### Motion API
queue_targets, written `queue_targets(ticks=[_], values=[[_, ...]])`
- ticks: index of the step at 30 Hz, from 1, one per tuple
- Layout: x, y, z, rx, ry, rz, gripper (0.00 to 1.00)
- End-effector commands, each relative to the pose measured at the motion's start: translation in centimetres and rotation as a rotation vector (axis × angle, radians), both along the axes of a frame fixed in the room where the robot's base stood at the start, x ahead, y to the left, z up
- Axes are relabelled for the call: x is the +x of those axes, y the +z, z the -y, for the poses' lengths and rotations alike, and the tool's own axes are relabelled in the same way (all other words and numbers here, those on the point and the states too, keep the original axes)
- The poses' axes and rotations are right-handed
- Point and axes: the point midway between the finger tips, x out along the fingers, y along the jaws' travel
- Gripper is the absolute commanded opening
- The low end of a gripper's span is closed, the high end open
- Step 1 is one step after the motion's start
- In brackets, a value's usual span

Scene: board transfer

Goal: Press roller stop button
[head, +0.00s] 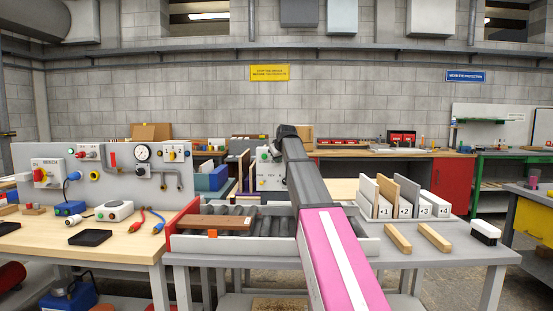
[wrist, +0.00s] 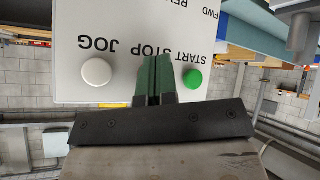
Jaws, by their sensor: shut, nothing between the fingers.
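The roller control box is a light panel (wrist: 140,25) and appears upside down in the wrist view. Its printed labels include START, STOP and JOG. A green button (wrist: 193,79) lies by START and a white button (wrist: 96,72) by JOG. My gripper (wrist: 154,62) is shut and empty, its green fingertips pointing at the panel by the STOP label, between those two buttons. The stop button is hidden behind the fingers, so I cannot tell whether they touch it. In the head view the box (head: 270,180) stands behind the rollers, partly covered by my arm.
A brown board (head: 215,221) lies on the roller conveyor (head: 258,224). A rack of numbered boards (head: 403,209) and two wooden strips (head: 398,238) are to the right. The left bench (head: 120,240) holds a panel with gauges and valves. My arm crosses above the conveyor.

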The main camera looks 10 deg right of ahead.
Motion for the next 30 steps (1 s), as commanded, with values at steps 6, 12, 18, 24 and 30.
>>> queue_targets(ticks=[6,12,18,24,30], values=[[0.3,0.0,0.0,0.000,0.000,0.000,0.00],[0.3,0.0,0.0,0.000,0.000,0.001,0.00],[0.1,0.0,0.0,0.000,0.000,0.001,0.00],[-0.9,0.0,-0.2,0.000,0.000,0.001,0.00],[-1.5,0.0,-0.3,0.000,0.000,0.000,0.00]])
